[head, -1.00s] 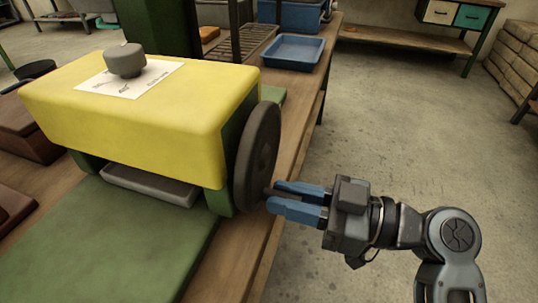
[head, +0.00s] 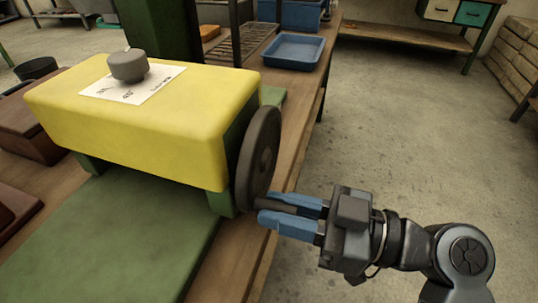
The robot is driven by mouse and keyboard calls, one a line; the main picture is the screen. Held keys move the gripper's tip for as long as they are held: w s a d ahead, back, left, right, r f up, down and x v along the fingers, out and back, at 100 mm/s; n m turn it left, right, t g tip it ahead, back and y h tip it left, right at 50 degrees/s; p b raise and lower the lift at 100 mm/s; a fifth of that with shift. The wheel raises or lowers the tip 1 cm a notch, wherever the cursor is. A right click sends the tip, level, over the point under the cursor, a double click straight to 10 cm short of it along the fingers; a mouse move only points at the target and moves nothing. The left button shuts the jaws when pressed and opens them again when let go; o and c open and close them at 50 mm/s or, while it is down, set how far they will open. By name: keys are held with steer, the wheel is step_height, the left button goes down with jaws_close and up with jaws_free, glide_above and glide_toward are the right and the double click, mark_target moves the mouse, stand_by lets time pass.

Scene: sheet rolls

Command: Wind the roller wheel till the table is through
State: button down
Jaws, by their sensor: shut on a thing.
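The roller wheel (head: 258,160) is a dark disc on the right side of the yellow roller housing (head: 150,120). Its handle (head: 284,206) sticks out low on the wheel's right face. My gripper (head: 282,214) is shut on this handle, with one blue finger on either side. A flat green bed (head: 110,235) lies in front of and beneath the housing. No separate sliding table shows in front of the housing. The rollers inside are hidden by the housing.
A grey knob (head: 128,66) and a printed sheet (head: 135,86) are on top of the housing. A blue tray (head: 292,50) lies farther back on the wooden bench (head: 240,270). Open concrete floor (head: 410,130) lies to the right.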

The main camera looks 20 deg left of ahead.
mark_target(253, 179)
steer(key=shift+s+r+p, duration=0.2)
steer(key=shift+r+p, duration=0.15)
steer(key=shift+r, duration=0.25)
steer(key=shift+s+r+p, duration=0.2)
steer(key=shift+r+p, duration=0.1)
steer(key=shift+r, duration=0.25)
steer(key=shift+r+p, duration=0.6)
steer(key=shift+r, duration=0.55)
steer(key=shift+w+r, duration=0.15)
steer(key=shift+r, duration=0.5)
jaws_free()
steer(key=shift+f, duration=0.1)
steer(key=shift+d, duration=0.1)
steer(key=d+b, duration=0.1)
steer(key=d, duration=0.7)
steer(key=shift+d+b, duration=0.3)
steer(key=shift+d, duration=0.1)
